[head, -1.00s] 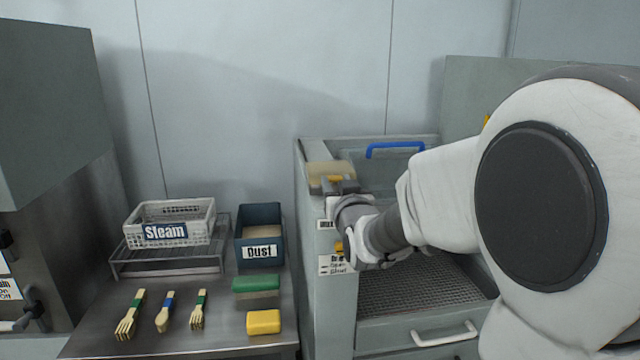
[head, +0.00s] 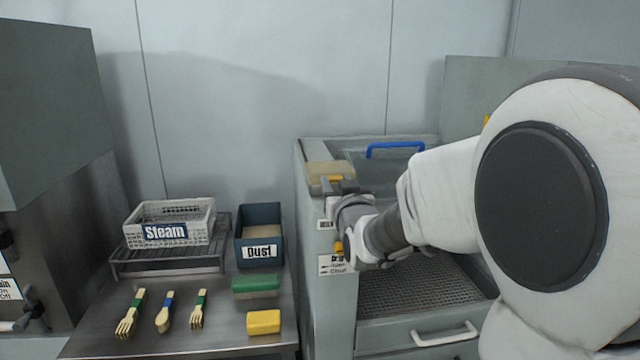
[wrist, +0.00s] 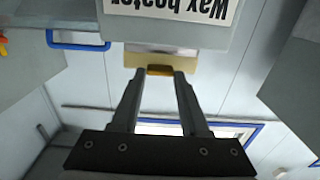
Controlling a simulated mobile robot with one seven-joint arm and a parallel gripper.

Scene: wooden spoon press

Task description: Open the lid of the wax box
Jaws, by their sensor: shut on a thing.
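The wax box (head: 318,172) is a small yellowish box on the upper left of the grey machine in the head view. Its pale yellow front also shows in the wrist view (wrist: 190,60), beside a white "Wax heater" label (wrist: 175,8) seen upside down. My gripper (wrist: 160,76) is shut on a small orange-yellow tab (wrist: 160,69) at the box's edge. In the head view my gripper (head: 343,186) is at the front of the box and hides part of it. The lid looks down, though its seam is too small to make out.
A blue handle (head: 395,146) stands behind my arm on the machine. At left are a white "Steam" basket (head: 205,212) on a rack, a blue "Dust" bin (head: 246,252), green and yellow blocks, and wooden cutlery on a metal table (head: 225,341). A lower drawer handle (head: 443,336) sticks out.

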